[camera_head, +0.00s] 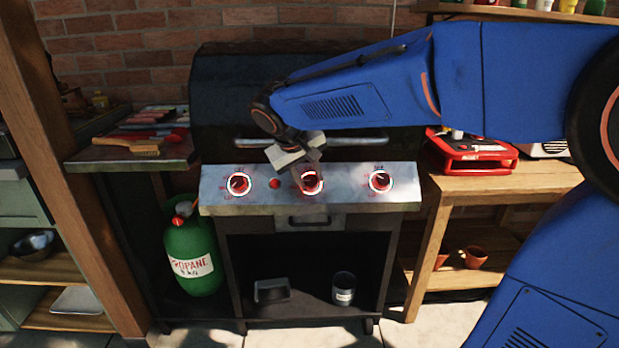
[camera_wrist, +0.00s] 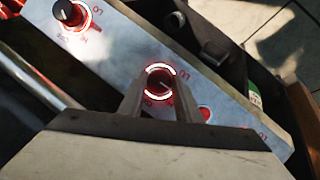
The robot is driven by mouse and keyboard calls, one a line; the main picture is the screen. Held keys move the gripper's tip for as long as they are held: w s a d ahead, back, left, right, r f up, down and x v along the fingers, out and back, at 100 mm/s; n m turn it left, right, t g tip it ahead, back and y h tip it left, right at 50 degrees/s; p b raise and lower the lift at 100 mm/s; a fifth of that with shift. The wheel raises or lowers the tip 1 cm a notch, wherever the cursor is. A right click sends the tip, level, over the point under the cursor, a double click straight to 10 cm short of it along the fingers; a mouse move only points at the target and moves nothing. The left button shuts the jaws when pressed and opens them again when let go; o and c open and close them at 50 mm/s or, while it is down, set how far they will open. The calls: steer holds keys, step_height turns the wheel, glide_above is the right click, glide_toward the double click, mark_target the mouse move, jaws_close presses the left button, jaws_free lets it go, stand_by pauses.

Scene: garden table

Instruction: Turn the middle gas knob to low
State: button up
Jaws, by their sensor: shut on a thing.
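In the wrist view the knob (camera_wrist: 160,84) sits between the two fingertips of my gripper (camera_wrist: 158,92). My gripper (camera_head: 309,176) reaches down in front of the panel and is shut on this knob. The fingers cover part of the knob and its markings, so I cannot read its exact setting. The left knob (camera_head: 238,184) and right knob (camera_head: 380,181) also have lit rings. A small red button (camera_head: 274,183) lies between the left and middle knobs.
The grill's closed lid and handle (camera_head: 350,141) are just behind my gripper. A green propane tank (camera_head: 193,250) stands below left. A side shelf (camera_head: 135,158) holds a brush, and a wooden table (camera_head: 500,184) at right bears a red case (camera_head: 470,152).

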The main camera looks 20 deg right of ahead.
steer(key=n, duration=0.2)
steer(key=n+h, duration=0.1)
steer(key=n, duration=0.1)
steer(key=shift+s+a+f+t+h, duration=0.1)
steer(key=shift+t+h, duration=0.2)
steer(key=shift+t, duration=0.1)
steer(key=n+t+h, duration=0.1)
steer(key=n, duration=0.3)
steer(key=shift+f+n, duration=0.1)
steer(key=shift+n, duration=0.2)
steer(key=shift+t, duration=0.3)
steer(key=o, duration=1.1)
steer(key=shift+c, duration=0.2)
steer(key=shift+s, duration=0.1)
steer(key=v, duration=1.7)
steer(key=shift+a, duration=0.25)
